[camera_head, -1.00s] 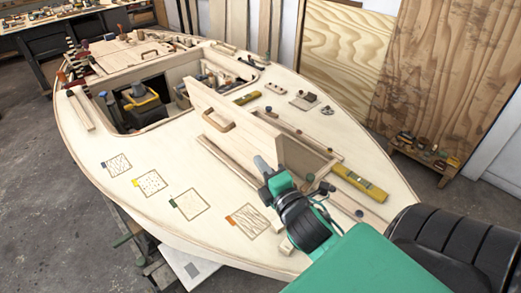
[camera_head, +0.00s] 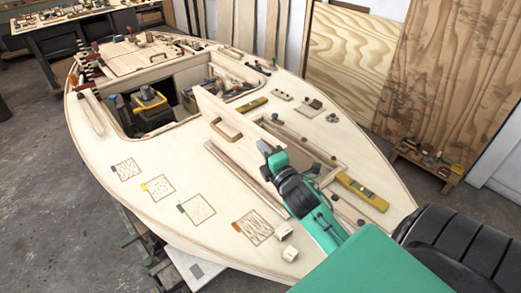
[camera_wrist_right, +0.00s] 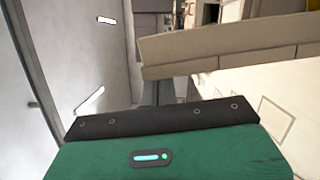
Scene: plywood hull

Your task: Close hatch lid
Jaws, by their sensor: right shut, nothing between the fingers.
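The hatch lid (camera_head: 236,118) is a pale plywood panel standing raised on edge from the deck, with a wooden handle (camera_head: 228,131) on its near face. The framed hatch opening (camera_head: 312,152) shows beyond the lid. My right gripper (camera_head: 264,147) is shut and empty at the lid's near right end. I cannot tell whether it touches the panel. In the right wrist view, a tan panel edge, apparently the lid (camera_wrist_right: 220,47), crosses just beyond the grey fingers (camera_wrist_right: 160,92). My left gripper is out of view.
A yellow level (camera_head: 362,192) lies right of the hatch, and small wooden blocks (camera_head: 284,231) lie near my right arm. The large cockpit opening (camera_head: 150,108) holds tools. The left foredeck is mostly clear, with several marked squares (camera_head: 197,209).

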